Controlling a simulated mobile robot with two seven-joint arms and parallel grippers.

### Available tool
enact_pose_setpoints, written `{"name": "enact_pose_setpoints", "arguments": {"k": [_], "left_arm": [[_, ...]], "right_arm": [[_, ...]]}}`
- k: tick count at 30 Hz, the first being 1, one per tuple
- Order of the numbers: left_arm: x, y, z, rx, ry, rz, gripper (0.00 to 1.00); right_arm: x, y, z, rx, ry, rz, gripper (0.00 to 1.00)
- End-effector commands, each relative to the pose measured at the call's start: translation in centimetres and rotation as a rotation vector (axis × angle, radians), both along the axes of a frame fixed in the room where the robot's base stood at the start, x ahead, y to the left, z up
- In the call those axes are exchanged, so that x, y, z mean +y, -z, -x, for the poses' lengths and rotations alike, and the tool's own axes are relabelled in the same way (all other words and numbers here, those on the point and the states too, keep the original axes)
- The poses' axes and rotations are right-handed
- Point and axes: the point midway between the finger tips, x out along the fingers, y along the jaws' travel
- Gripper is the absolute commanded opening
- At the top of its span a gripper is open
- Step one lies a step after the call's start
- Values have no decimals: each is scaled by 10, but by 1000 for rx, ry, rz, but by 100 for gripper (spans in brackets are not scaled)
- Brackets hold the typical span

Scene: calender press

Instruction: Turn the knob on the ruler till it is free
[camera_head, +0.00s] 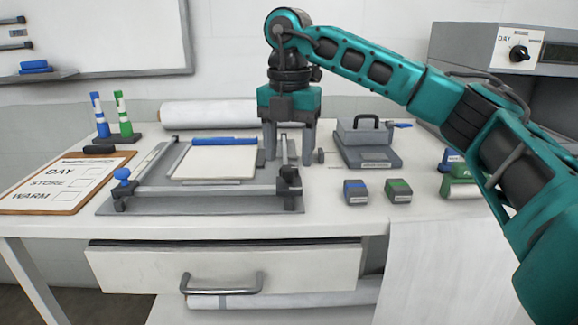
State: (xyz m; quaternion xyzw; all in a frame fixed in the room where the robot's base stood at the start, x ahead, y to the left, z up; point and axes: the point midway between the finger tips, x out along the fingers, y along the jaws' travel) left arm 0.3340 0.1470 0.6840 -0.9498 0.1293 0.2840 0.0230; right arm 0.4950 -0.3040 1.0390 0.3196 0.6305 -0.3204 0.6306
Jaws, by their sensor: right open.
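A flat grey frame (210,208) lies on the table with a metal crossbar (205,190) along its front, which looks like the ruler. A round blue knob (122,174) stands at the bar's left end. A dark clamp-like knob (289,174) stands at its right end. My right gripper (290,155) points down, open, above the frame's right rail and behind the dark knob. Its two fingers are apart with no held object visible between them. Whether they touch the rail is unclear. A small grey disc (320,156) shows just right of the fingers. My left gripper is out of view.
A pale board (213,163) with a blue strip (225,141) lies inside the frame. Blue (356,191) and green (398,190) blocks sit to the right, before a grey handled device (368,150). A clipboard (66,184) lies left. A paper roll (208,113) lies behind.

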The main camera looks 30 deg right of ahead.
Motion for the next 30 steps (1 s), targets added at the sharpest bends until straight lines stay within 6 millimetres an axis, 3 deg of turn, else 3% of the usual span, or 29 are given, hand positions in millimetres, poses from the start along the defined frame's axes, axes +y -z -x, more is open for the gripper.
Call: {"name": "enact_pose_setpoints", "arguments": {"k": [6, 16, 30], "left_arm": [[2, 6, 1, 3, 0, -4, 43], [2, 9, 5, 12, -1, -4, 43], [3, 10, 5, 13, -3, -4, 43]], "right_arm": [[0, 20, 0, -1, 0, -1, 61], [0, 23, 0, -1, 0, -1, 60], [0, 22, 0, -1, 0, -1, 15]]}}
